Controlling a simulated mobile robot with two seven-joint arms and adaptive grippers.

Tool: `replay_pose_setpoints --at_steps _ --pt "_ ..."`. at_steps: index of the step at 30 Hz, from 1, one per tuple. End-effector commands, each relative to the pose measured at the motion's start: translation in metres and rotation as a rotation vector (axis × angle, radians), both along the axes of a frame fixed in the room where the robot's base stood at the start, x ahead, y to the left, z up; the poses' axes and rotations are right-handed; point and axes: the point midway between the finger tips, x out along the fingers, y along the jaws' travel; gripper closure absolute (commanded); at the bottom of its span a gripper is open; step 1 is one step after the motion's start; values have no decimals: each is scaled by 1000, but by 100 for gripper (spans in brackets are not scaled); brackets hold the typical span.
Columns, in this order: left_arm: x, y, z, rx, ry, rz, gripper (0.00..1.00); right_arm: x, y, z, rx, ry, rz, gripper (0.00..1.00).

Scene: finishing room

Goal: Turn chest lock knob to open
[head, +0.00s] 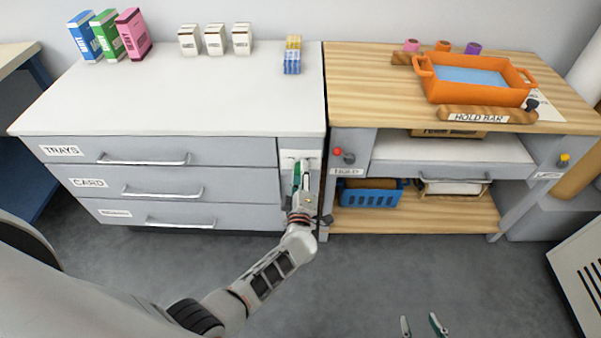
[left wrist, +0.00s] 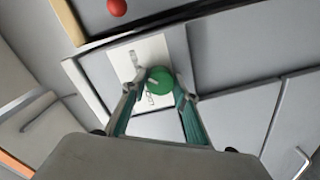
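The chest (head: 200,122) is a grey drawer unit with a white top and a narrow lock panel at its right front. A white lock plate (head: 289,157) is on that panel; it also shows in the left wrist view (left wrist: 120,58). The round green lock knob (left wrist: 160,79) sits on the plate with a pale pointer mark. My left gripper (left wrist: 160,82) has its fingertips on both sides of the knob, closed against it. In the head view my left gripper (head: 301,172) hides the knob. My right gripper (head: 421,325) is open and empty above the floor at the bottom edge.
A wooden bench (head: 365,75) stands right of the chest, with an orange tray (head: 430,88) on top and a red ball-shaped knob (head: 338,151) on its front. Drawer handles (head: 145,160) protrude from the chest. The grey floor (head: 370,275) in front is clear.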

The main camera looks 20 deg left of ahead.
Motion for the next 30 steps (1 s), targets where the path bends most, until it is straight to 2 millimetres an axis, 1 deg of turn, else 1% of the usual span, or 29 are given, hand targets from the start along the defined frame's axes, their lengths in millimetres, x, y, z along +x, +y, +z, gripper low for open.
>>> replay_pose_setpoints --at_steps 1,2,9,14,17,27,30 --pt "0 0 -1 2 2 0 61 1 0 1 -1 -2 0 60" --pt "0 0 -1 2 2 0 55 2 -1 1 -1 -4 -1 60" --pt "0 0 0 1 1 -1 55 4 -1 2 -2 -7 -1 60" --pt "-3 -1 0 0 0 -1 55 -2 -1 -2 -2 4 0 60" --pt "-13 -4 -1 -2 2 -1 55 -2 -1 -1 -2 3 0 60" --pt "-60 -17 1 -1 3 -1 55 -1 0 0 -1 2 0 60" --pt "-68 -19 1 0 1 0 55 -1 0 0 0 1 0 60"
